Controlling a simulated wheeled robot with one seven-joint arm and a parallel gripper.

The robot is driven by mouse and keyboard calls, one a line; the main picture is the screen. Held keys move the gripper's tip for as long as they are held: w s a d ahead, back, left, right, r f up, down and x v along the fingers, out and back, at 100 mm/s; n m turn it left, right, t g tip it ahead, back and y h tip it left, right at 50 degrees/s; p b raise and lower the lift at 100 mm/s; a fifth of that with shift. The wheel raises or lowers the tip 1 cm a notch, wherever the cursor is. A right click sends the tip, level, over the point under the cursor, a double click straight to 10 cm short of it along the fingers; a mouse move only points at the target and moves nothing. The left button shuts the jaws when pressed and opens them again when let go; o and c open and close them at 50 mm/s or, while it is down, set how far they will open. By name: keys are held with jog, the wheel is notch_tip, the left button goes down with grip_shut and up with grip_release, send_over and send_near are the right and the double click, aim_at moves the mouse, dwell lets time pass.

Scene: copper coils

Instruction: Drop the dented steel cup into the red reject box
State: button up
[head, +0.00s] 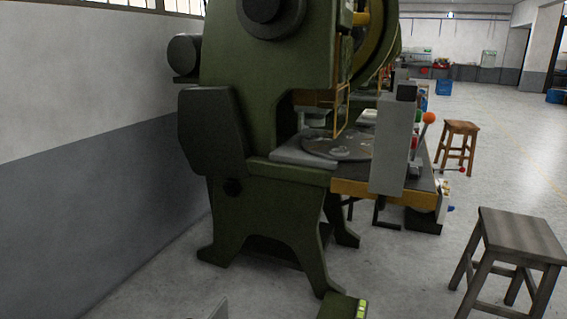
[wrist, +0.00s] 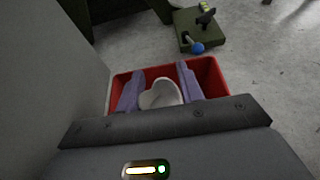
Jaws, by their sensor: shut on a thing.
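In the wrist view, my gripper (wrist: 160,77) has two purple-grey fingers shut on the pale steel cup (wrist: 162,97). The cup's open mouth shows between the fingers, with its rim bent out of round; its lower part is hidden. The red reject box (wrist: 212,74) lies below, behind the fingers and cup, with its red walls showing on both sides. The cup appears over the box opening; I cannot tell the height between them. My gripper, the cup and the box do not show in the head view.
A large green press (head: 275,215) stands by the grey-and-white wall (head: 90,150). A bench (head: 380,190) adjoins it on the right. A wooden stool (head: 515,235) stands at front right, another (head: 459,137) farther back. Open floor lies to the right. A green pedal unit with a blue knob (wrist: 197,47) is beyond the box.

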notch_tip(320, 180, down, 5)
jog(key=b, duration=0.3)
jog(key=shift+b, duration=0.4)
jog(key=o, duration=1.1)
jog(key=shift+c, duration=0.2)
jog(key=shift+s+r, duration=0.1)
jog(key=p+v, duration=0.7)
jog(key=v, duration=1)
jog(key=shift+s+p, duration=0.15)
jog(key=shift+p, duration=0.15)
jog(key=shift+a, duration=0.1)
